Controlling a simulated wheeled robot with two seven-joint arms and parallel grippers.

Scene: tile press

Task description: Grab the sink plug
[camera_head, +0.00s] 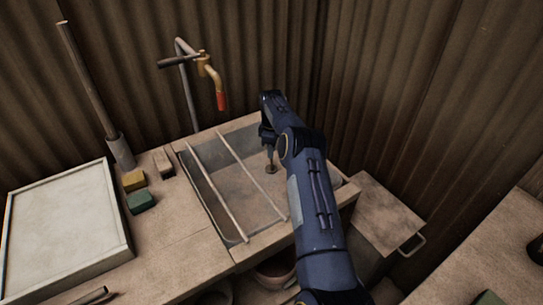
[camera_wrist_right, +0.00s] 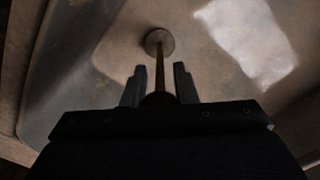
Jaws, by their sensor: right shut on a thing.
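The sink plug (camera_head: 271,169) is a small dark disc with an upright rod, low in the sink basin. In the right wrist view the plug (camera_wrist_right: 159,41) shows as a round brownish disc at the end of a thin rod. My right gripper (camera_head: 269,145) reaches down into the sink from above. In the right wrist view its fingers (camera_wrist_right: 160,75) stand on both sides of the rod and are shut on it; the contact itself is dark. I cannot tell whether the disc touches the basin floor. My left gripper is not in view.
Two bars (camera_head: 217,191) cross the left part of the sink (camera_head: 238,244). A tap with a red tip (camera_head: 220,100) stands behind it. Yellow (camera_head: 133,180) and green (camera_head: 141,201) blocks and a pale framed board (camera_head: 65,228) lie left. Corrugated walls close off the back.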

